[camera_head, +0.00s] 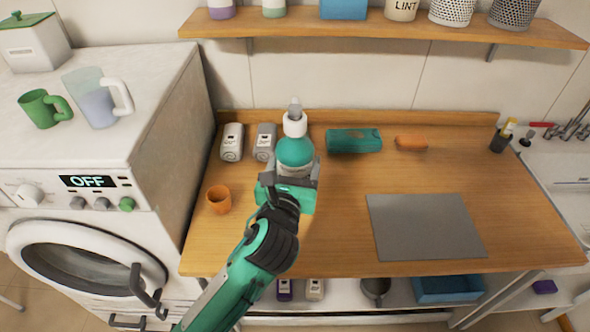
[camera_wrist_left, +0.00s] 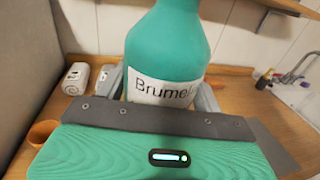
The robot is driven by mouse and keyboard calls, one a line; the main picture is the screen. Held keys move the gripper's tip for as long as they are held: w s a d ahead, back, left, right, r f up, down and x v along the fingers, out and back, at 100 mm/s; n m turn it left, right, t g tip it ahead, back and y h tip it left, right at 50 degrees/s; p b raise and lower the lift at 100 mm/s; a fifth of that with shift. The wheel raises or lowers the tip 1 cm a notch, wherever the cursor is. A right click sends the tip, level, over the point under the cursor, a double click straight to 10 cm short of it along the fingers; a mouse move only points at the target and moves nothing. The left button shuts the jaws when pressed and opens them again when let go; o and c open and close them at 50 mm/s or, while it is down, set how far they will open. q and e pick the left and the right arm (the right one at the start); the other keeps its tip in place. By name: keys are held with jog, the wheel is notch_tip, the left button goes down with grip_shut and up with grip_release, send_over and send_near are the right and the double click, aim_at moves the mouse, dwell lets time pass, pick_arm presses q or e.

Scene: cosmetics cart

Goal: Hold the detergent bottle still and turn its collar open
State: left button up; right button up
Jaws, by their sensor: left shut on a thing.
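The detergent bottle (camera_head: 295,152) is teal with a white collar (camera_head: 295,124) and a grey tip on top. It stands upright over the wooden counter in the head view. My left gripper (camera_head: 291,180) is shut around the lower part of its body. My right gripper is not in view.
A washing machine (camera_head: 110,190) is left, a sink (camera_head: 560,165) right. The front middle is clear.

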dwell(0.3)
pick_arm(q)
jog(key=shift+f, duration=0.15)
jog(key=shift+f+b, duration=1.35)
jog(key=shift+f, duration=1.3)
jog(key=shift+f+b, duration=3)
jog(key=shift+f, duration=2.85)
jog(key=shift+f+b, duration=0.3)
jog(key=shift+f, duration=0.7)
